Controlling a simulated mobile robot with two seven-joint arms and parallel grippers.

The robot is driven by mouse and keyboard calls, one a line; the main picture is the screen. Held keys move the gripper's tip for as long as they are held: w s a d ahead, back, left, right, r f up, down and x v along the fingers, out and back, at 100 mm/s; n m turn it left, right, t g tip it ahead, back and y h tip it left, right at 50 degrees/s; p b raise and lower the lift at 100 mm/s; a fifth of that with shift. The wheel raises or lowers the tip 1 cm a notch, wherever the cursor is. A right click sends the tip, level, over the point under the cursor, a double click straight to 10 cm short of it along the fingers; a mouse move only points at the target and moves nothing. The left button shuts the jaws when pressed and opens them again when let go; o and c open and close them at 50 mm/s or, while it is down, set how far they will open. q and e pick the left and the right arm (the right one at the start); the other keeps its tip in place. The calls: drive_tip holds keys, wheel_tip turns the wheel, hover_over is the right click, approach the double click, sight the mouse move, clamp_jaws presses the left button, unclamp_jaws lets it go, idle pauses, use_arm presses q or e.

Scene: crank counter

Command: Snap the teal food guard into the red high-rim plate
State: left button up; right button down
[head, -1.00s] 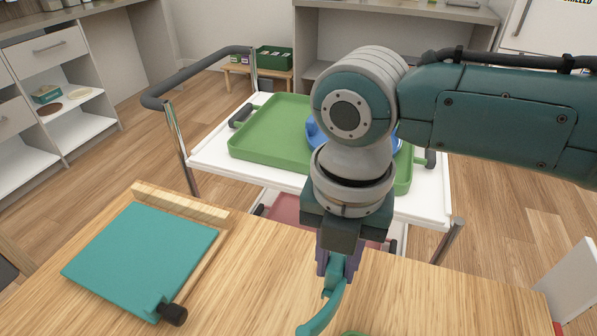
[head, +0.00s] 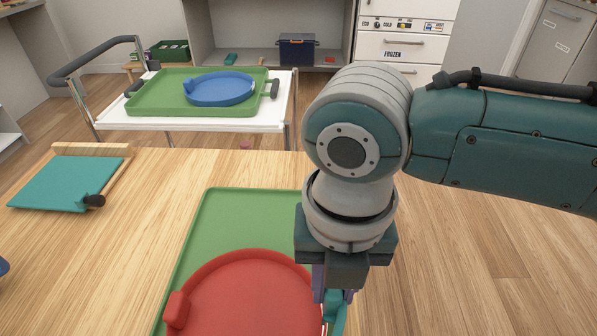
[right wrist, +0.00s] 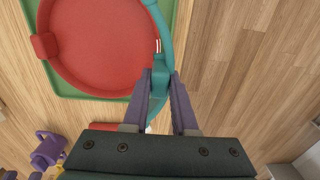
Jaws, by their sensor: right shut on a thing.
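The red high-rim plate (head: 240,290) sits on a green tray (head: 225,215) on the wooden counter, its near part cut off by the picture. It also shows in the right wrist view (right wrist: 100,45). My right gripper (head: 335,290) is at the plate's right side, shut on the teal food guard (head: 338,310). In the right wrist view, the purple fingers (right wrist: 161,85) grip the guard's block, and its curved band (right wrist: 162,35) runs along the plate's right rim. I cannot tell whether the band is seated on the rim or just above it. My left gripper is not in view.
A teal board (head: 60,182) with a black knob lies at the counter's left. Behind the counter, a white cart (head: 150,123) bears a green tray (head: 145,90) and a blue plate (head: 220,88). A purple mug (right wrist: 47,150) shows in the right wrist view.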

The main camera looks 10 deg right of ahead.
sight(329, 301)
drive_tip(key=shift+w+a, duration=0.1)
drive_tip(key=shift+w, duration=0.15)
drive_tip(key=shift+r+p, duration=0.1)
drive_tip(key=shift+p, duration=0.2)
wheel_tip(329, 301, down, 4)
drive_tip(key=b, duration=0.3)
drive_tip(key=shift+s, duration=0.1)
drive_tip(key=shift+f, duration=0.25)
idle(0.4)
drive_tip(key=shift+f+b, duration=0.65)
drive_tip(key=shift+f, duration=0.35)
